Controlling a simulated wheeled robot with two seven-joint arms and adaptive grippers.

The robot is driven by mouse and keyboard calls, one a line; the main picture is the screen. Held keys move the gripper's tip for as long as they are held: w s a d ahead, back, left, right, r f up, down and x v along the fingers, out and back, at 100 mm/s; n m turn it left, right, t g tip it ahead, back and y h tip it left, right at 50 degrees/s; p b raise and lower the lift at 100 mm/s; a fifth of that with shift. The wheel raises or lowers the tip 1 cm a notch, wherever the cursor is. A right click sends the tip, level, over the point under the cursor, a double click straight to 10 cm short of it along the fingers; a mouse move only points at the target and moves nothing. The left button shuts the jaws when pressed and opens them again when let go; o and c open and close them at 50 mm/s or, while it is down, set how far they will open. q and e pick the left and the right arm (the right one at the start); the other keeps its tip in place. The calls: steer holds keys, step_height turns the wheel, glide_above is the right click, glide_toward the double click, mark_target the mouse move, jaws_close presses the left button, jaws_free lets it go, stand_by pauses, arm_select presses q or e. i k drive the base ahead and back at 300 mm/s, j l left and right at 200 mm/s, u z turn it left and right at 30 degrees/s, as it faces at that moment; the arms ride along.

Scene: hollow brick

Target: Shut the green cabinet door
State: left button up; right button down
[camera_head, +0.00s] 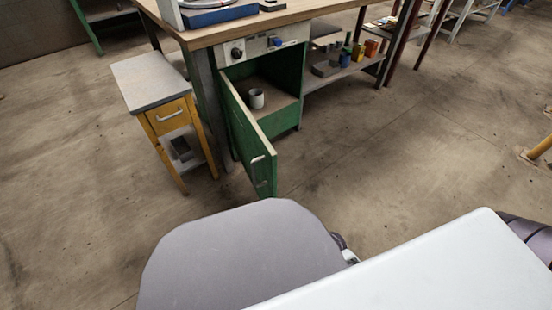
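The green cabinet door (250,145) stands wide open, hinged on the cabinet's left side and swung out toward me. A pale handle (259,170) is on its outer face near the free edge. The green cabinet (277,118) sits under a wooden workbench (240,27), and its inside is visible. Neither of my grippers shows in the head view.
A small yellow side table (158,80) with a drawer stands left of the door, close to it. An open shelf (350,68) with coloured cans and boxes is right of the cabinet. The concrete floor (390,150) to the right is clear.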

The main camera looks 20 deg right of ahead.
mark_target(243, 152)
steer(key=k+j, duration=0.2)
steer(key=j, duration=0.2)
steer(key=k+j+z, duration=0.1)
steer(key=j, duration=0.3)
steer(key=k+j, duration=0.25)
steer(key=j, duration=0.15)
